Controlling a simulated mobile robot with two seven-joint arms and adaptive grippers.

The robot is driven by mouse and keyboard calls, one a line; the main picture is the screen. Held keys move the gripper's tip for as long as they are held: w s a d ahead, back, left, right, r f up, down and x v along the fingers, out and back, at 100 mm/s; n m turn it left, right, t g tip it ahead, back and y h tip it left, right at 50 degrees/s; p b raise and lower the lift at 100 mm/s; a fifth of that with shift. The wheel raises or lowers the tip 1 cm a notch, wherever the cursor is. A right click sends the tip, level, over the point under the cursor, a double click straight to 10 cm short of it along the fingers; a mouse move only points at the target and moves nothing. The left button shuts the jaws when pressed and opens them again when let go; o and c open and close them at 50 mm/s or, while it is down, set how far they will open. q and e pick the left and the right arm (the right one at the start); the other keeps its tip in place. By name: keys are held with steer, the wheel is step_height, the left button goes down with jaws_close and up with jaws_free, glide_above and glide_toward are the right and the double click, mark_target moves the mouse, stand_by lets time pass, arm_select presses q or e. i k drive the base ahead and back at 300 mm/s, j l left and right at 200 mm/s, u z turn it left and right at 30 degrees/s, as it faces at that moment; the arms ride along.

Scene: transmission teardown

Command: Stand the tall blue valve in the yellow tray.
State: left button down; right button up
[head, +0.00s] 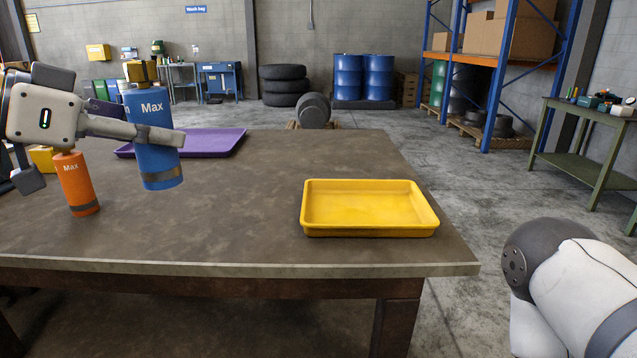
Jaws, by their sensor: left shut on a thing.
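The tall blue valve (152,156) is a blue cylinder marked "Max" with a dark band near its base and a yellow-and-dark top. It is upright at the left of the table. My left gripper (150,126) is shut on it, one finger crossing its front. I cannot tell for sure whether its base is clear of the tabletop. The yellow tray (370,231) lies empty on the right part of the table, well to the right of the valve. My right gripper is out of view; only part of my right arm shows at lower right.
A shorter orange valve (77,186) stands just left of the blue one, below my left gripper. A purple tray (215,146) lies behind the blue valve. A yellow object (42,158) is partly hidden at far left. The table (245,215) is bare between valve and yellow tray.

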mark_target(390, 212)
steer(key=l, duration=1.55)
